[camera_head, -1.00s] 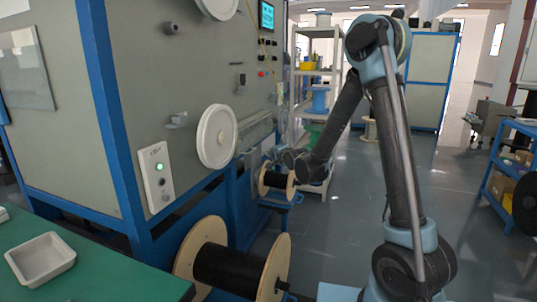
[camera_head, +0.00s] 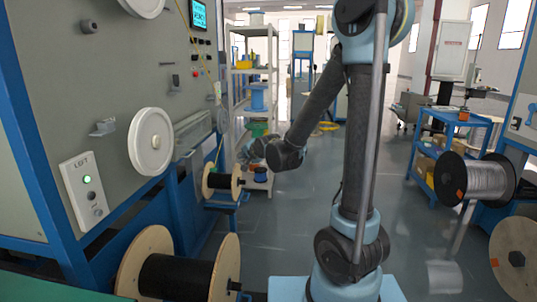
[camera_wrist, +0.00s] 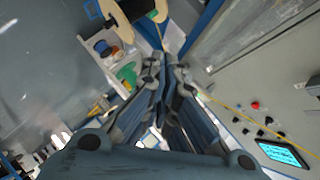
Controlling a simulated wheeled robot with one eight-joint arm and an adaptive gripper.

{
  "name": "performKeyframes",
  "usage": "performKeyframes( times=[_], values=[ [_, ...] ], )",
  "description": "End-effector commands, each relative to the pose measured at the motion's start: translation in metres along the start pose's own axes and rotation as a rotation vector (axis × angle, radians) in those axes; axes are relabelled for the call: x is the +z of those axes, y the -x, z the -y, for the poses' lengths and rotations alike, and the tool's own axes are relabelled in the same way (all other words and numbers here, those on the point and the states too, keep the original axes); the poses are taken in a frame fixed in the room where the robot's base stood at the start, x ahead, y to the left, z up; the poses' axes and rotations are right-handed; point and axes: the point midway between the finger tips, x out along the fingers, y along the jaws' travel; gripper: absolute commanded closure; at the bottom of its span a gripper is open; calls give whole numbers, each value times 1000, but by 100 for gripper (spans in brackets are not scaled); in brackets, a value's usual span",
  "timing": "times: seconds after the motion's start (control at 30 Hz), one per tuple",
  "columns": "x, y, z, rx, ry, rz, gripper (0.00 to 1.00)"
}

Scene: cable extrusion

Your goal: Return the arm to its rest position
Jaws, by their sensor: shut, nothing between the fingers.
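My arm (camera_head: 359,140) stands in the right half of the head view, its upper link raised and its forearm sloping down to the left. My gripper (camera_head: 246,154) is at the end of the forearm, small and partly hidden behind the dark wrist joint. It appears just above and in front of the spool on the machine's far side; I cannot tell the gap. In the wrist view my gripper (camera_wrist: 166,76) has its fingers together with nothing between them.
The grey machine (camera_head: 75,120) with a white wheel (camera_head: 150,141) fills the left. A black-wound spool (camera_head: 178,276) stands at its base. White shelves (camera_head: 240,95) are behind. A silver-wound spool (camera_head: 488,180) and blue cart (camera_head: 447,150) stand right.

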Motion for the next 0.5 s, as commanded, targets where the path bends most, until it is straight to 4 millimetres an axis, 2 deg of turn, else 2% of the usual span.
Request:
performKeyframes(
  times=[0.2, 0.5],
  values=[
    [-27, 50, -45, 150, 117, 14, 100],
    [-43, 125, -108, 344, 263, 81, 100]
  ],
)
